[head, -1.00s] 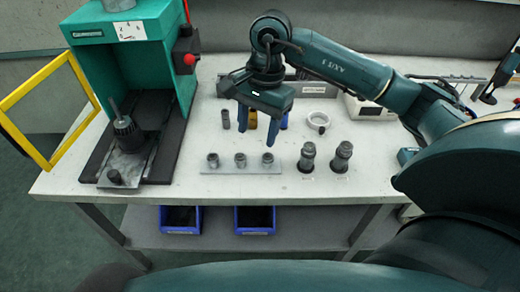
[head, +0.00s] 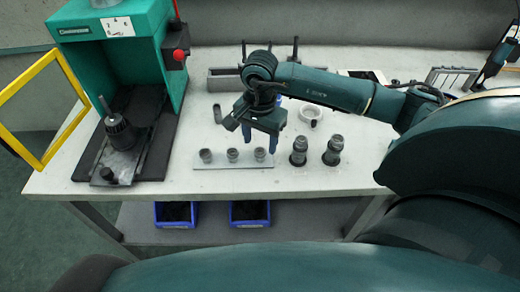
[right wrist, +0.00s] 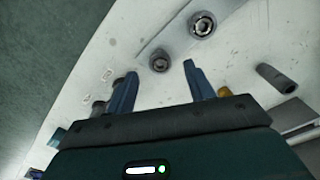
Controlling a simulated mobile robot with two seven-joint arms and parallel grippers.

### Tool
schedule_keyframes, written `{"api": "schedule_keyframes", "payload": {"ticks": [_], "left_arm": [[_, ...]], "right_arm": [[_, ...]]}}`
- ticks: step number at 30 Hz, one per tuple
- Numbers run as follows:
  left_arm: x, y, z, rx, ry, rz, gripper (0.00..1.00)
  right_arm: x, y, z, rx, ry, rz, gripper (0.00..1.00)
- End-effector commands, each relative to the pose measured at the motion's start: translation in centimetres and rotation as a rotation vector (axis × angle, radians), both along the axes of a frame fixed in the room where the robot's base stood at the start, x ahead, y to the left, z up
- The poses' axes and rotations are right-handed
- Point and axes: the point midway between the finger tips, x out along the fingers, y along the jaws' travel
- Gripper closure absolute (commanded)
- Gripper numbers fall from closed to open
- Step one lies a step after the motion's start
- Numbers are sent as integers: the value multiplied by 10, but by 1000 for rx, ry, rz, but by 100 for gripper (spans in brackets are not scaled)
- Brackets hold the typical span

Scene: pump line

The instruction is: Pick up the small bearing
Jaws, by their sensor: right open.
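Three small grey ring-topped parts stand in a row on a flat plate (head: 217,164), the left one (head: 205,155), the middle one (head: 232,155) and the right one (head: 260,154); I take these as the small bearings. My right gripper (head: 260,138) is open and empty, fingers pointing down, just above and behind the right part. In the right wrist view, the end bearing (right wrist: 160,61) shows just beyond the gap between the open fingers (right wrist: 160,70), apart from both. A second bearing (right wrist: 202,25) shows farther along the plate. My left gripper is not in view.
Two dark stepped cylinders (head: 299,150) (head: 332,151) stand right of the plate. A green press (head: 95,30) with a yellow guard (head: 68,75) stands left. Blue bins (head: 250,212) sit below.

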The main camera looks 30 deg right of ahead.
Motion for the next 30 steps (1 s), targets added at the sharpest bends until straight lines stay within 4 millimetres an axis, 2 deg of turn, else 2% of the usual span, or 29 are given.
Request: {"api": "schedule_keyframes", "payload": {"ticks": [5,13,27,30], "left_arm": [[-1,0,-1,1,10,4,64],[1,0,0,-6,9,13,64],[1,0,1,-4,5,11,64],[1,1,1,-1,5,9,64]], "right_arm": [[-1,0,-21,1,3,0,47],[0,0,-25,0,0,1,47],[0,0,-24,0,0,0,85],[0,0,-24,0,0,0,86]]}}
